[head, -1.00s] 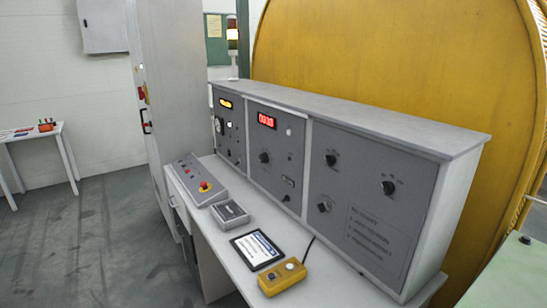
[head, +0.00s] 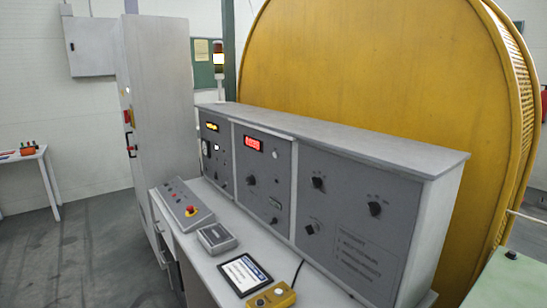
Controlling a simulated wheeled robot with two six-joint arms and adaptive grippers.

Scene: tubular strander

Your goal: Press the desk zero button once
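The control desk (head: 220,268) stands in the middle of the head view, with an upright grey panel bank (head: 345,215) along its back. The panels carry a red display (head: 253,143), a yellow display (head: 211,126), black knobs and small buttons. A small white button (head: 275,153) sits right of and below the red display. The labels are too small to read, so I cannot tell which control is the desk zero button. Neither of my grippers is in view.
On the desk lie a sloped button box (head: 180,203) with a red emergency stop (head: 191,210), a small grey box (head: 216,238), a tablet (head: 244,273) and a yellow box (head: 272,297). A tall grey cabinet (head: 160,100) stands left. A large yellow drum (head: 390,80) stands behind.

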